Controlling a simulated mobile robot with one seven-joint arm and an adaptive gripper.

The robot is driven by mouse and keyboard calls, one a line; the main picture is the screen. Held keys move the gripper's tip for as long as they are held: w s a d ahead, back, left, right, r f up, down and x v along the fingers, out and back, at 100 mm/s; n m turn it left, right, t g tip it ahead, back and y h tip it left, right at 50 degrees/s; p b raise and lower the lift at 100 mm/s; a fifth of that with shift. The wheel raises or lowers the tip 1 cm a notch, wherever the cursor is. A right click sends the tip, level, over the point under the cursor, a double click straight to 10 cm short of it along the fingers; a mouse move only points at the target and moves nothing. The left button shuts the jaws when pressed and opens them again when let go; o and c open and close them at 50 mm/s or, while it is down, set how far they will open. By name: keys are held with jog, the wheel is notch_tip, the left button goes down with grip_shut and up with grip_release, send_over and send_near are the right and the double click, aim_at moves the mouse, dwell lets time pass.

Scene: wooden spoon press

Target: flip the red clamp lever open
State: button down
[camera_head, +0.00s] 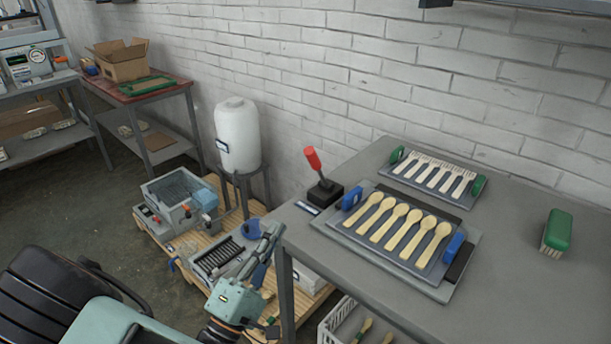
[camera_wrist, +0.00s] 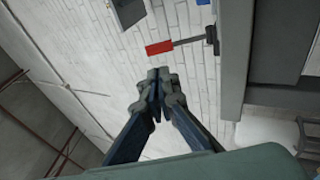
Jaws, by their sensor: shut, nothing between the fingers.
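My gripper (camera_head: 272,232) is shut and empty, left of the table edge and lower than the red grip. In the wrist view the shut fingertips (camera_wrist: 157,88) point toward the red grip (camera_wrist: 159,48), with a visible gap. The stem runs right from it there to the base.
A plate with wooden spoons (camera_head: 402,230) and blue handles lies on the grey table (camera_head: 520,270), beside the lever base. Behind is a fork tray (camera_head: 435,172); a green brush (camera_head: 557,230) stands right. A white drum (camera_head: 238,135) and a pallet of machines (camera_head: 175,200) are left.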

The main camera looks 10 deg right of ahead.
aim_at(311, 163)
jog(key=shift+w, duration=0.1)
jog(key=b+x, duration=0.1)
jog(key=x, duration=1.3)
jog(key=shift+r, duration=0.2)
